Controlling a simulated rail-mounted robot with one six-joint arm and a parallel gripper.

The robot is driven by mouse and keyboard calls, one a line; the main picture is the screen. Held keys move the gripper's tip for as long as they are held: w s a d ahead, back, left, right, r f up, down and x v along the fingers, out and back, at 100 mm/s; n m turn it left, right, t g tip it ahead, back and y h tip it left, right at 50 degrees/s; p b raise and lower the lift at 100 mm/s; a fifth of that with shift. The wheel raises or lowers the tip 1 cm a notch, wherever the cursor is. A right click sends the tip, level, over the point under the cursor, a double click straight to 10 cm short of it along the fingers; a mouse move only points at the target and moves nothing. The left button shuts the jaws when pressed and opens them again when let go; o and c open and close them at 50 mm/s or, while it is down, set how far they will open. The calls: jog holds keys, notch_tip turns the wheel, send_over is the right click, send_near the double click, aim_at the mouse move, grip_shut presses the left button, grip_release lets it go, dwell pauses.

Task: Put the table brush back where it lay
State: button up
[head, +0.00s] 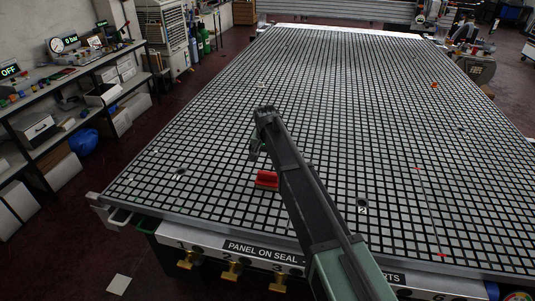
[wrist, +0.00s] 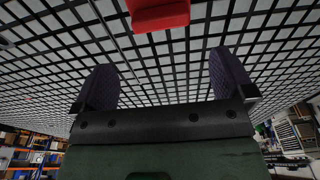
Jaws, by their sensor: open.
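A small red block-shaped object (head: 266,179) lies on the grid table (head: 340,100) near its front edge, partly hidden behind my arm. It may be the table brush; no bristles can be made out. In the wrist view the red object (wrist: 158,14) shows at the top edge, cut off by the frame, beyond the fingertips. My gripper (head: 256,150) is above the grid, just up and left of the red object in the head view. In the wrist view my gripper (wrist: 162,72) has its two dark fingers wide apart, with nothing between them.
A thin line with red ends (head: 430,212) runs over the grid at the right. A dark round spot marked 2 (head: 362,203) is near the front. A small orange-red item (head: 435,85) lies far right. Brass valves (head: 230,270) line the front edge. Most of the grid is clear.

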jog(key=shift+s+r, duration=0.1)
jog(key=shift+r, duration=0.5)
jog(key=s+d, duration=0.7)
jog(key=s, duration=0.3)
jog(key=s+d+n+g, duration=0.1)
jog(key=s+d, duration=0.7)
jog(key=s, duration=0.3)
jog(key=s+d, duration=0.8)
jog(key=s, duration=0.3)
jog(key=shift+s+d+n, duration=0.15)
jog(key=shift+s+n, duration=0.1)
jog(key=shift+n, duration=0.15)
jog(key=shift+f, duration=0.1)
